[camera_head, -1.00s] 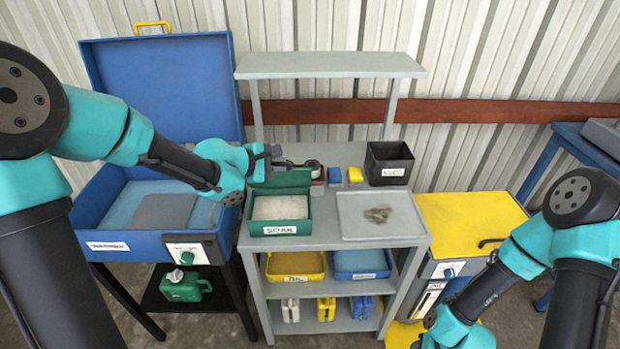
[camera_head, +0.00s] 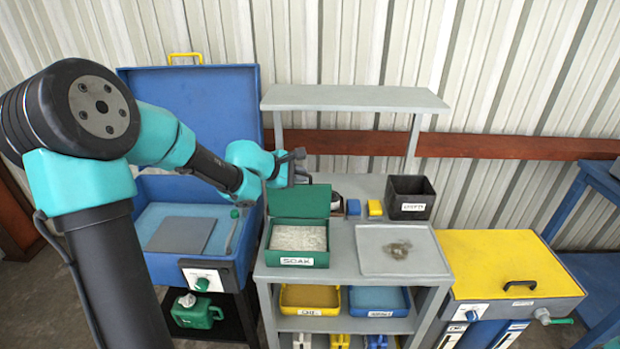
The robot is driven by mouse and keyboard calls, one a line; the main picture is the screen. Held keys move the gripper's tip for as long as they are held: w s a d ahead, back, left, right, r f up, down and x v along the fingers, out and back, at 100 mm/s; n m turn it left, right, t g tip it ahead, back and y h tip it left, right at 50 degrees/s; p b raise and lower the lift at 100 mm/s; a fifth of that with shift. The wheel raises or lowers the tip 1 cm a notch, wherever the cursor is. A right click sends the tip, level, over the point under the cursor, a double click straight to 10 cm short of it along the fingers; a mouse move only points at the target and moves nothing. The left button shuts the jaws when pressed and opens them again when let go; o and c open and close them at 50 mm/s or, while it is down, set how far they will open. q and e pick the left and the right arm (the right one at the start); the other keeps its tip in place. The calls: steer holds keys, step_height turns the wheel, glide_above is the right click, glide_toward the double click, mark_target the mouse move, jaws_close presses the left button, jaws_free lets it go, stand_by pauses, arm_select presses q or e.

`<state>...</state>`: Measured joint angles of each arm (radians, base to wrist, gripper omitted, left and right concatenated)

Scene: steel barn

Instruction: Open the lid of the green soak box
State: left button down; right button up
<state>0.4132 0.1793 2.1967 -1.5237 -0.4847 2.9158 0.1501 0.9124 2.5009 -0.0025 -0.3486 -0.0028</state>
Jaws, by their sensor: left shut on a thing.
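The green soak box (camera_head: 299,257), labelled SOAK, stands on the left of the grey bench top. Its green lid (camera_head: 303,202) is raised at the back of the box, near upright, and pale grainy contents show inside. The exact contact is partly hidden by the gripper itself. My right gripper is out of view.
A grey tray (camera_head: 372,262) with a brownish lump (camera_head: 397,250) lies right of the box. Behind are a black bin (camera_head: 410,198), a blue block (camera_head: 353,207) and a yellow block (camera_head: 375,208). An open blue cabinet (camera_head: 186,100) stands left, a yellow-topped unit (camera_head: 490,262) right.

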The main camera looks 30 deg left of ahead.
arm_select(q)
steer(key=shift+d+f, duration=0.25)
steer(key=shift+f, duration=0.1)
steer(key=c, duration=1.2)
jaws_free()
steer(key=shift+w, duration=0.1)
steer(key=shift+o, duration=0.2)
steer(key=s+a+r, duration=0.2)
steer(key=s+a, duration=0.5)
steer(key=s, duration=0.6)
steer(key=shift+r, duration=0.1)
steer(key=shift+c, duration=0.2)
